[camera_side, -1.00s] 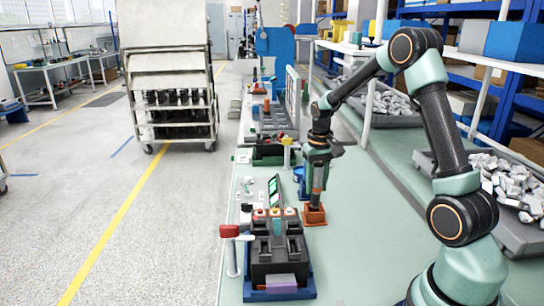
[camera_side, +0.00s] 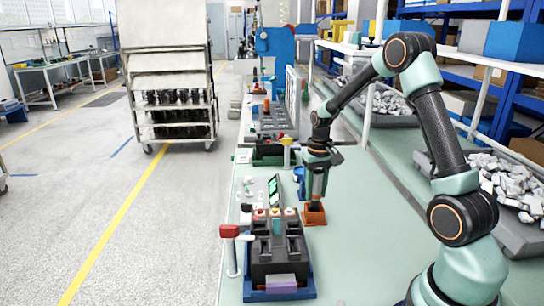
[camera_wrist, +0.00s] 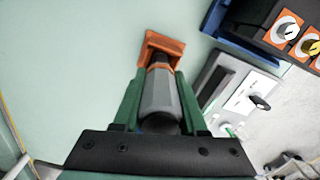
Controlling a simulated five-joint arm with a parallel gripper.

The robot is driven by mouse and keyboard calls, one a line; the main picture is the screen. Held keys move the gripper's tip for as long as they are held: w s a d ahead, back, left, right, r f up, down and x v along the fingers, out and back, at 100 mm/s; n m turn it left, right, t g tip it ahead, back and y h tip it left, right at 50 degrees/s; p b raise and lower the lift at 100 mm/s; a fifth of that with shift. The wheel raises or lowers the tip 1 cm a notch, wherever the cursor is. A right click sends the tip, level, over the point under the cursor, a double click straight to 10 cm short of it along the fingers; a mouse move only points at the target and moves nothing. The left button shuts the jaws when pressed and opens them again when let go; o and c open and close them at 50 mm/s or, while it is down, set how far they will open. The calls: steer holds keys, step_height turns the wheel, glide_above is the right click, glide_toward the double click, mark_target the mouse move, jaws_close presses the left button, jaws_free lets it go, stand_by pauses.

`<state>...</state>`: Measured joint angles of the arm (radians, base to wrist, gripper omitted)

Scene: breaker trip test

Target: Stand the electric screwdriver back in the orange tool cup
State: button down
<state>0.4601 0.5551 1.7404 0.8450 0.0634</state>
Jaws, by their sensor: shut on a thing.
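The electric screwdriver (camera_wrist: 160,98), grey with an orange band, is between the green fingers of my gripper (camera_wrist: 157,85) in the wrist view. In the side view my gripper (camera_side: 316,190) points down, directly above the orange tool cup (camera_side: 314,215), which stands on the green bench. The screwdriver looks near upright there. In the wrist view the cup (camera_wrist: 163,46) lies right at the screwdriver's far end. The lower end is hidden, and I cannot tell how deep it sits in the cup.
A black breaker test fixture (camera_side: 276,248) with a red-topped lever (camera_side: 229,232) stands left of the cup. A small screen (camera_side: 273,190) and a blue container (camera_side: 299,174) are close by. The bench to the right of the cup is clear.

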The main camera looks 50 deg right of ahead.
mark_target(317, 172)
steer(key=shift+f, duration=1.1)
steer(key=shift+c, duration=1.9)
jaws_free()
steer(key=shift+f, duration=0.1)
step_height(317, 172, up, 11)
steer(key=shift+f, duration=0.1)
steer(key=shift+r, duration=0.7)
